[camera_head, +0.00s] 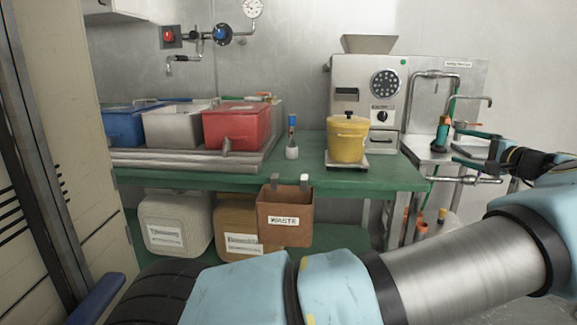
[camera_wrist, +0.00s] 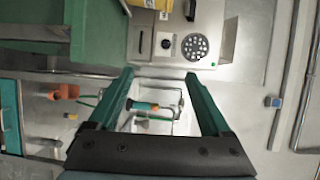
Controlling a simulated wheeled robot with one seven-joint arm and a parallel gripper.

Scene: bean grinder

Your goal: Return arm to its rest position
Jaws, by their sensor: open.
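My gripper (camera_head: 461,148) is at the right of the head view, with its dark green fingers spread apart and pointing left. The wrist view also shows my gripper (camera_wrist: 159,78), with nothing held between its fingers. My arm reaches across the lower right of the head view in light blue and metal links. The grinder (camera_head: 365,90), a beige machine with a hopper on top, stands on the bench left of my gripper. It also shows at the top of the wrist view (camera_wrist: 186,25). A yellow lidded container (camera_head: 347,142) stands in front of the grinder.
A green-and-orange tool (camera_head: 442,133) stands by the sink taps, close to my gripper. The green bench (camera_head: 300,174) carries blue, white and red bins (camera_head: 237,125). A brown waste box (camera_head: 285,216) hangs at its front edge. A tall cabinet (camera_head: 75,130) stands at left.

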